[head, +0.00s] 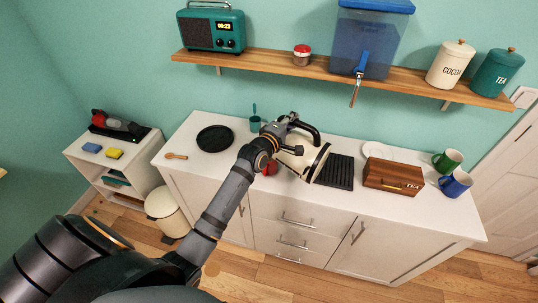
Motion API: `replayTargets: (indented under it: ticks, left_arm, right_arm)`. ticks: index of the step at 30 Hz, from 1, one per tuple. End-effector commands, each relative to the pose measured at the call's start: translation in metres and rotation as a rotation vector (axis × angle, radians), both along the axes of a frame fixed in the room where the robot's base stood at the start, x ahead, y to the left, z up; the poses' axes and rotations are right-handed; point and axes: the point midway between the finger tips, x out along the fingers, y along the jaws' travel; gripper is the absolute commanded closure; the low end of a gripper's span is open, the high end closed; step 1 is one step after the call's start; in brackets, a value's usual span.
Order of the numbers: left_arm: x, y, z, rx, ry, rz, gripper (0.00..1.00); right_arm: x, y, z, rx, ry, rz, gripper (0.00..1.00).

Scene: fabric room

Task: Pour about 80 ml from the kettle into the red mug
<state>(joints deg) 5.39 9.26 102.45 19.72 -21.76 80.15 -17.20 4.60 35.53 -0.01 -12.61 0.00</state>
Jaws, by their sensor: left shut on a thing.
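The cream kettle (308,162) with a black handle is in the middle of the head view, above the white counter. It is tipped well over, with its dark-rimmed base turned to the right. My left gripper (292,124) is shut on the kettle at its handle. The red mug (269,169) shows only in part, low and left of the kettle, behind my left arm. The kettle's spout and any stream of water are hidden, and I cannot see into the mug. My right gripper is not in view.
A black ridged mat (335,172), a wooden tea box (393,177), a white plate (378,150), a green mug (447,161) and a blue mug (455,183) stand to the right. A black pan (215,138) and wooden spoon (176,156) lie left. A shelf (285,67) runs above.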

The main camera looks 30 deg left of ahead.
Motion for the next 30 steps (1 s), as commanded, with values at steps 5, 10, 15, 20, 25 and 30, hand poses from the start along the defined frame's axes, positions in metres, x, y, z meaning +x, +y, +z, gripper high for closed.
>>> replayTargets:
  ticks: [5, 10, 15, 20, 25, 30]
  left_arm:
    - [0.001, -0.0008, 0.0053, -0.008, -0.009, -0.001, 1.0]
    - [0.0014, -0.0013, 0.0055, -0.013, -0.009, -0.001, 1.0]
    - [0.0017, -0.0017, 0.006, -0.018, -0.008, -0.002, 1.0]
    - [0.0021, -0.0022, 0.0061, -0.022, -0.008, -0.002, 1.0]
    - [0.0025, -0.0027, 0.0063, -0.026, -0.007, -0.002, 1.0]
    - [-0.0006, 0.0009, -0.0007, 0.004, -0.009, 0.001, 1.0]
  right_arm:
    - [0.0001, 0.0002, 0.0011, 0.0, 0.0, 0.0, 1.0]
    - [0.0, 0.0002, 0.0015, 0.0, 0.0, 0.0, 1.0]
    - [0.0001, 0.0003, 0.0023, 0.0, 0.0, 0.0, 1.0]
    - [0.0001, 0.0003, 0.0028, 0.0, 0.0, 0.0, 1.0]
    - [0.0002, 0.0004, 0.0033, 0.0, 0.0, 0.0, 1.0]
    - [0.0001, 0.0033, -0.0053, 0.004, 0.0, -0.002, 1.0]
